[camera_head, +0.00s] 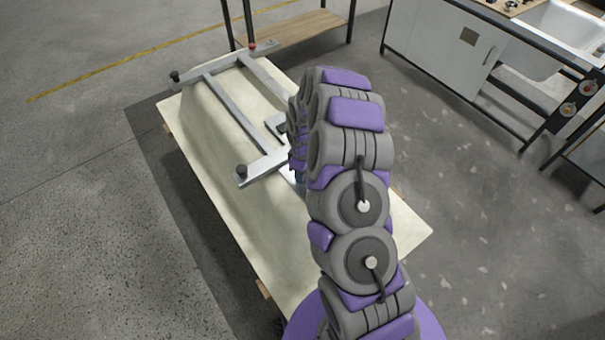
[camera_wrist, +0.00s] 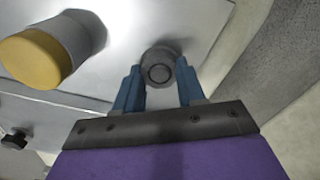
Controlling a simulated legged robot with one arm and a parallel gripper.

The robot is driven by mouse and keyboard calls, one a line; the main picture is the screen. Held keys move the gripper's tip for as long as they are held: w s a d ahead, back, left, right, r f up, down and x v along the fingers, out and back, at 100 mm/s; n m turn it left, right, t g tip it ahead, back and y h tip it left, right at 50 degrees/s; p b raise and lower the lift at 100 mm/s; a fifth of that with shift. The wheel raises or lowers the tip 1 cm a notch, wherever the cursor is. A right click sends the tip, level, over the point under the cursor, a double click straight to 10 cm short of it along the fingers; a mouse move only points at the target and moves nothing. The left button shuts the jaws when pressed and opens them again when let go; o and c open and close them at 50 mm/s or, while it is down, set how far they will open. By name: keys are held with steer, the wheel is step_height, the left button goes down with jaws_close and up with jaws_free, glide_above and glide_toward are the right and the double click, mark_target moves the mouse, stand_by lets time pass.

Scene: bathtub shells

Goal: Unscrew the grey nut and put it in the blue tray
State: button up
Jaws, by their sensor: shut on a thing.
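In the wrist view a round dark grey nut (camera_wrist: 159,67) sits against a pale grey metal surface, with a ring-shaped end facing the camera. My gripper (camera_wrist: 159,78) has its two blue fingers on either side of it and is shut on it. In the head view my arm covers the nut and most of the gripper. The metal frame (camera_head: 226,99) of long bars lies on the pale board, with its near end partly behind my arm. I see no blue tray in either view.
A pale cylinder with a yellow end (camera_wrist: 31,58) stands left of the nut, close to my left finger. A black knob (camera_wrist: 14,140) is at the lower left. The pale board (camera_head: 235,215) has bare room at its near end. A sink cabinet (camera_head: 450,55) stands at the upper right.

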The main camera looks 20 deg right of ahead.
steer(key=n+b, duration=0.1)
steer(key=n, duration=0.3)
steer(key=shift+f, duration=0.1)
steer(key=n, duration=0.3)
steer(key=shift+n, duration=0.3)
steer(key=o, duration=1.2)
steer(key=shift+c, duration=0.8)
